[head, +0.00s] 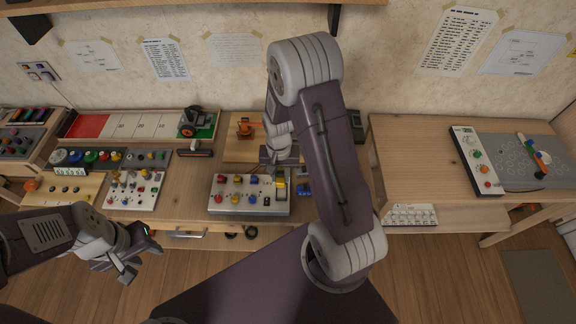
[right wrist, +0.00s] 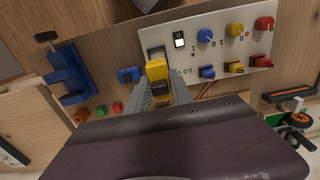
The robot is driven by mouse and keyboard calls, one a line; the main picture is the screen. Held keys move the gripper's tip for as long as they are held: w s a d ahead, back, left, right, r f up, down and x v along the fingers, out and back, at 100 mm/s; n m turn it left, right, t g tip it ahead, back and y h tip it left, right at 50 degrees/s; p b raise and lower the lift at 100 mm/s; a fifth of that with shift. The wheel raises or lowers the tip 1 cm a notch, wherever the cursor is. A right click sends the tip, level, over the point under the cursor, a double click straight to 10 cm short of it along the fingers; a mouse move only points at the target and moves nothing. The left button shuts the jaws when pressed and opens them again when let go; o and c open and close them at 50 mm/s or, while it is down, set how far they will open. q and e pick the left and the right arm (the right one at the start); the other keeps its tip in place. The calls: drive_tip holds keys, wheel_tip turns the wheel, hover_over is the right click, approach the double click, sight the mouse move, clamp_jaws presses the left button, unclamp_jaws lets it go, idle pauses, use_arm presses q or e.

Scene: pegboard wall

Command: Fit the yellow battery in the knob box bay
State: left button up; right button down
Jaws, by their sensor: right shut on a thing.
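The knob box (head: 226,208) is a pale panel with coloured knobs and toggles on the middle bench; it also shows in the right wrist view (right wrist: 220,58). My right gripper (head: 281,176) is over its right end, shut on the yellow battery (right wrist: 157,71), which also shows in the head view (head: 280,190). The battery is at the end of the panel beside the small black-and-white switch. The bay is mostly hidden behind the battery and fingers, and I cannot tell whether the battery is inside it. My left gripper (head: 138,259) is open and empty, low at the left, away from the box.
A blue clamp (right wrist: 68,76) and small blue block (right wrist: 130,75) lie near the box. Another switch panel (head: 134,190) stands to the left. The right-hand bench (head: 415,160) has clear room.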

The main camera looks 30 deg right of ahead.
sight(281, 182)
drive_tip(key=shift+a, duration=0.1)
drive_tip(key=shift+s+d+f+b, duration=0.1)
drive_tip(key=shift+d+f+b, duration=0.15)
drive_tip(key=shift+f+b, duration=0.35)
wheel_tip(281, 182, down, 3)
drive_tip(key=b, duration=0.3)
drive_tip(key=shift+a+f, duration=0.15)
drive_tip(key=shift+f, duration=0.05)
drive_tip(key=shift+f+b, duration=0.45)
drive_tip(key=shift+f, duration=0.05)
drive_tip(key=shift+r+p, duration=0.1)
drive_tip(key=shift+p, duration=0.25)
drive_tip(key=shift+f, duration=0.25)
drive_tip(key=shift+f+b, duration=0.5)
